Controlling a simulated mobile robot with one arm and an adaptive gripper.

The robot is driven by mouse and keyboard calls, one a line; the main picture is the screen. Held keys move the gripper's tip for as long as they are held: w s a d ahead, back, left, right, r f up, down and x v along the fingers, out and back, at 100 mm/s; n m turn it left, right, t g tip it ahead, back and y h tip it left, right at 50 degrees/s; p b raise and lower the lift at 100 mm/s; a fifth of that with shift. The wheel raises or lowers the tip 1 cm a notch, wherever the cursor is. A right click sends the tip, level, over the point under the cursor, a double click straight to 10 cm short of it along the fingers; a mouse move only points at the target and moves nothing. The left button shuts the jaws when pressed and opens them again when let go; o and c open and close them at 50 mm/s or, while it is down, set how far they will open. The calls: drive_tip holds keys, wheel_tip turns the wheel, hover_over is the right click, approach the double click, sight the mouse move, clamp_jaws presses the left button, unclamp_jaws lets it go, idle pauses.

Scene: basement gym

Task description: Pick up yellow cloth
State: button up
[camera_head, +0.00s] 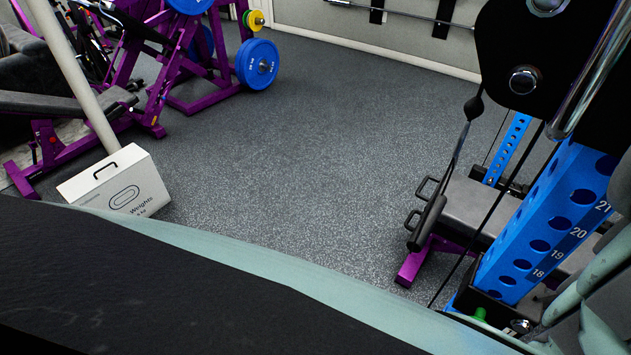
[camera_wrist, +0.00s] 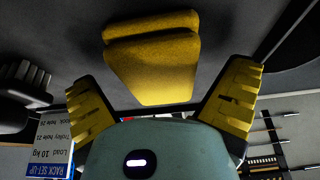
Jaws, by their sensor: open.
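The yellow cloth (camera_wrist: 152,72) shows in the upper middle of the wrist view, folded, with a rounded fold along one end. It lies against a dark grey surface (camera_wrist: 50,35). My gripper (camera_wrist: 160,82) is open, with one yellow ribbed finger on each side of the cloth in the picture. Gaps show between the cloth and both fingers, and nothing is held. I cannot tell how far the cloth is from the fingertips in depth. In the head view I see neither the cloth nor clearly the gripper.
A blue rack upright (camera_head: 550,225) with a padded seat (camera_head: 490,215) stands at the right. A white weights box (camera_head: 117,185) is at the left, near purple gym machines (camera_head: 170,60). The grey floor (camera_head: 290,150) between is clear. A printed rack sign (camera_wrist: 52,140) shows in the wrist view.

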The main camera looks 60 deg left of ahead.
drive_tip(key=shift+f, duration=0.25)
idle(0.4)
drive_tip(key=c, duration=1.2)
